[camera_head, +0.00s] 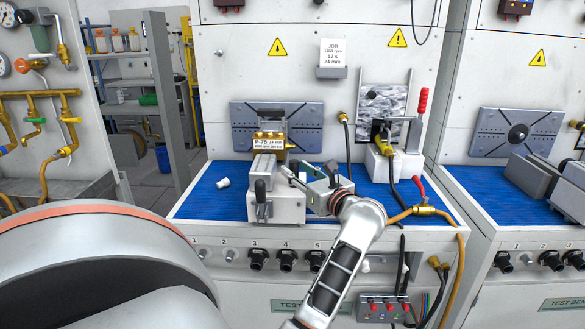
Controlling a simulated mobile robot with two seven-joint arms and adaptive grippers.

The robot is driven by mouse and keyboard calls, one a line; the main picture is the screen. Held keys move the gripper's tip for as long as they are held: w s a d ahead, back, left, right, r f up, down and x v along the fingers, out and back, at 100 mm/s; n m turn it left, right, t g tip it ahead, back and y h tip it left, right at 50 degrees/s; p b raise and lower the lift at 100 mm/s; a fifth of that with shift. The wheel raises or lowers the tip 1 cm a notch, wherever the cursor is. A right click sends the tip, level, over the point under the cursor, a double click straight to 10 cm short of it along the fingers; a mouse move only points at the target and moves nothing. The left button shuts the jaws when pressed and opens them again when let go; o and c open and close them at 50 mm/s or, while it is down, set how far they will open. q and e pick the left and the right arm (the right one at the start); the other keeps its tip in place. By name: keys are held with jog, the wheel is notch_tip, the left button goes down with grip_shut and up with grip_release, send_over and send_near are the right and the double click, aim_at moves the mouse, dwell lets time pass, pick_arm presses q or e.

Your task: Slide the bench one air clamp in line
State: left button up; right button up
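On the blue bench top (205,197), a grey block unit with a yellow and black fitting and a hose (384,150) stands at the right; it looks like the air clamp. A red-handled lever (422,105) rises beside it. Left of it is a grey vise-like fixture (275,208) with a black handle and a brass part (269,139) labelled P-75 24 mm behind.
A second red lever on a brass valve (421,209) with an orange hose sits at the front right. A small white cylinder (223,183) lies at the left, where the mat is clear. A job card (333,53) reads 24 mm. Another bench (470,185) stands right.

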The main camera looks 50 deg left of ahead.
pick_arm(q)
jog(key=s+d, duration=0.1)
jog(key=d, duration=0.7)
jog(key=shift+d, duration=0.4)
dwell(0.3)
